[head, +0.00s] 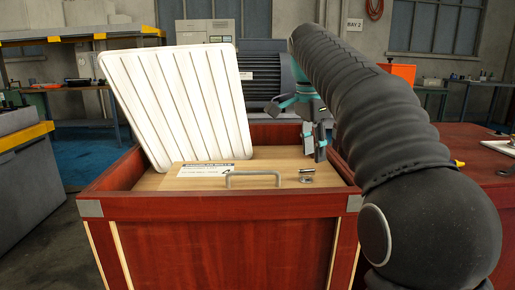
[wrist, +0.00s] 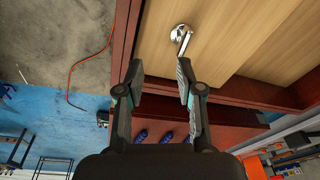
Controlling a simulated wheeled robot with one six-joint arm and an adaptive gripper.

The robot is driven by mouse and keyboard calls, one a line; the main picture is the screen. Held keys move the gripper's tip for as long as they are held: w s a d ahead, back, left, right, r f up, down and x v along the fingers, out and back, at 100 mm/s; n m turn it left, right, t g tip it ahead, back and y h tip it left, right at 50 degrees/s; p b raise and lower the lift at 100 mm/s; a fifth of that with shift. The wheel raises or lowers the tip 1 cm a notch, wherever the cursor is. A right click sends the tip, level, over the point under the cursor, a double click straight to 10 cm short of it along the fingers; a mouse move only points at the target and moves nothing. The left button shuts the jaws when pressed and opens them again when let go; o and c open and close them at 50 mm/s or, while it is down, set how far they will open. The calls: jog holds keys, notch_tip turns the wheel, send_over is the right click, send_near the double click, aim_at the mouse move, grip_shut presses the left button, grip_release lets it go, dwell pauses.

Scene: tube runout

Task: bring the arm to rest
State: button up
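My gripper (head: 315,141) hangs from my dark, sleeved arm above the right part of the red-brown wooden crate (head: 208,240). Its two fingers show apart with nothing between them in the wrist view (wrist: 160,78). The crate holds a pale wooden board (head: 240,181) with a grey bar handle (head: 252,175). A small silver fitting (head: 306,176) with a lever is on the board, to the left of and lower than the fingertips in the head view; it also shows beyond the fingers in the wrist view (wrist: 182,33).
A white ribbed panel (head: 180,105) leans upright at the crate's back left. A white label (head: 205,170) lies on the board. A red-brown surface (head: 480,175) is at the right. Grey floor (head: 55,250) is open at the left.

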jog(key=s+f+n+t, duration=0.2)
jog(key=s+f+n, duration=0.5)
jog(key=s+f, duration=0.4)
jog(key=s+f+n+t+y, duration=0.1)
jog(key=s+f+n+t, duration=0.1)
jog(key=s+f+n, duration=0.5)
jog(key=shift+s+f+t, duration=0.3)
jog(key=shift+s+f, duration=1.9)
jog(key=shift+s, duration=2.15)
